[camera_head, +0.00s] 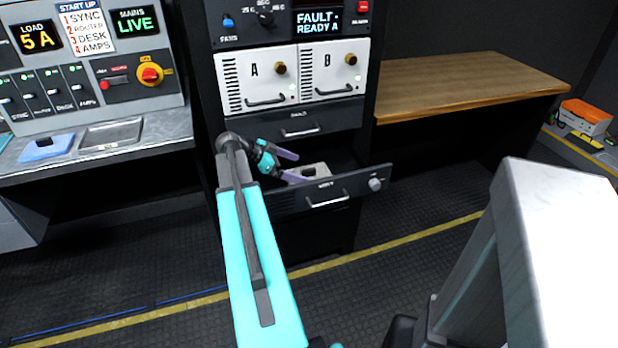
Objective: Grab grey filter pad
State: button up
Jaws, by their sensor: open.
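A light grey block-like item (316,168), which looks like the grey filter pad, lies in the pulled-out drawer (345,188) of the rack. It has a darker patch on top, and its left part is partly hidden by my gripper. My gripper (299,168) is open over the drawer, at the left side of the grey item. Its upper finger is above and behind the item, and its lower finger is near the item's front left edge. I cannot tell if they touch it.
A closed drawer (330,122) is above the open one, under white units A (240,80) and B (310,75). A blue pad (46,147) and a grey tray (112,136) are on the left desk. A wooden bench (450,82) stands right. The floor in front is clear.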

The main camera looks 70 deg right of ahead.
aim_at(304, 170)
jog(key=shift+s+d+f, duration=0.1)
jog(key=shift+d+f, duration=0.05)
jog(key=shift+p+x, duration=0.4)
jog(key=shift+x, duration=2.15)
jog(key=shift+f, duration=0.1)
jog(key=shift+c, duration=0.3)
jog(key=c, duration=0.7)
